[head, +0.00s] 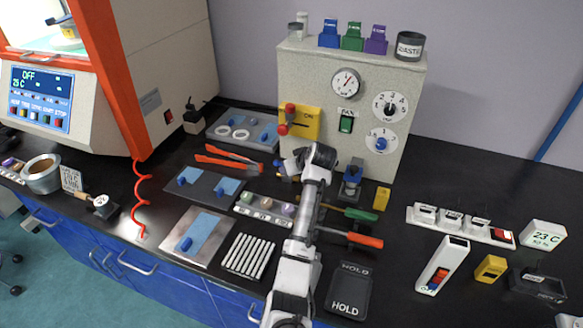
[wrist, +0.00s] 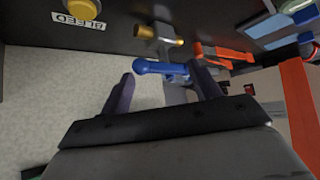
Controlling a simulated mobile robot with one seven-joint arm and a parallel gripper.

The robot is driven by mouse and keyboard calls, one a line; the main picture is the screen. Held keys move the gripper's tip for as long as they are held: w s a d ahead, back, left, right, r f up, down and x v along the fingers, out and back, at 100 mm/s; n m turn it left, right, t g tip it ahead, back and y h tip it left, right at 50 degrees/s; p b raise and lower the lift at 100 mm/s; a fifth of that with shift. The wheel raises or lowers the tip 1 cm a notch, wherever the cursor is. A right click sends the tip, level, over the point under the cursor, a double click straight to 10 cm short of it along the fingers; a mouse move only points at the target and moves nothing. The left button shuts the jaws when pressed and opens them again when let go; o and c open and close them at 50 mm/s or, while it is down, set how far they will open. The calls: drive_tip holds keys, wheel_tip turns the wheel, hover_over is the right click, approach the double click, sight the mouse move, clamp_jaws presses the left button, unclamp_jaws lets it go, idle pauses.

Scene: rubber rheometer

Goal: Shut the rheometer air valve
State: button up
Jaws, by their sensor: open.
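A blue lever handle (wrist: 158,67) on a grey stem shows in the wrist view, just beyond my open fingertips. It looks like the air valve's handle, but I see no label on it. My gripper (wrist: 164,82) is open and empty, with one finger to each side of the lever. In the head view my gripper (head: 298,163) is low at the front of the grey control box (head: 350,98) and hides part of it. A small blue part (head: 277,163) shows left of my gripper there. Whether my fingers touch the lever I cannot tell.
Orange-handled pliers (head: 228,158) lie to the left. Screwdrivers (head: 350,239) and a blue-topped part (head: 351,178) are to the right. The bench is crowded near the box.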

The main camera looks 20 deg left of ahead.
drive_tip(key=shift+b+x, duration=0.9)
drive_tip(key=shift+x, duration=1.05)
drive_tip(key=shift+c, duration=0.2)
